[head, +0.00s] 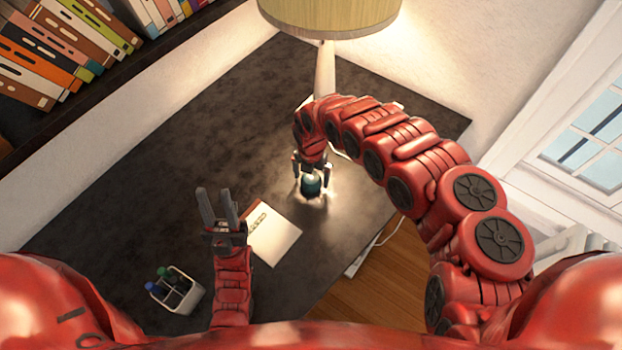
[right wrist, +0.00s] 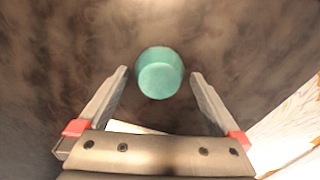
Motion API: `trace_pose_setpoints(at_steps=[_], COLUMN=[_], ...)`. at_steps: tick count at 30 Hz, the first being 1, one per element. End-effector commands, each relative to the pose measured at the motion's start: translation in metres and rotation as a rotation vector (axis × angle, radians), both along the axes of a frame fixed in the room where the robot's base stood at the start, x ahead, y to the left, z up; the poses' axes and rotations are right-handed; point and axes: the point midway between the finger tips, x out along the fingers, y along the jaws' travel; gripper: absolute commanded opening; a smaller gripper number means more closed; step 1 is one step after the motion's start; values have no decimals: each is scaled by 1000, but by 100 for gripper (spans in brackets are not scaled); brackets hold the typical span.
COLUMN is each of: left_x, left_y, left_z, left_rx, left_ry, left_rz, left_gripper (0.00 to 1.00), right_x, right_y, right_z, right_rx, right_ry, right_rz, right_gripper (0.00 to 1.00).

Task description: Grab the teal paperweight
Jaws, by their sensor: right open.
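The teal paperweight (head: 312,186) stands on the dark desk (head: 200,170) in the head view, under the end of my right arm. In the right wrist view the paperweight (right wrist: 160,74) is a round teal piece just ahead of the gap between the fingers. My right gripper (head: 311,180) is open, with one finger to each side of the paperweight in the head view; it also shows in the right wrist view (right wrist: 159,76). I see no contact with it. My left gripper (head: 216,206) is open and empty, left of the notebook.
A white notebook (head: 272,236) lies between my left gripper and the paperweight. A pen holder (head: 176,291) stands at the lower left. A lamp (head: 325,70) stands behind my right arm. Books (head: 60,45) fill a shelf at the upper left.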

Motion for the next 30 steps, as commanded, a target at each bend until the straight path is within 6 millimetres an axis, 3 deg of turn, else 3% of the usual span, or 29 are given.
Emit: trace_pose_setpoints(at_steps=[6,15,30], left_x=[0,0,0], left_y=[0,0,0], left_z=[6,6,6], left_rx=[0,0,0], left_ry=[0,0,0], left_rz=[0,0,0], left_gripper=[34,34,34], right_x=[0,2,2], right_y=[1,0,0], right_z=[-18,-20,-20], right_rx=[2,0,1], right_ry=[-2,-4,-5], right_rz=[-1,-2,-3], right_gripper=[100,100,12])
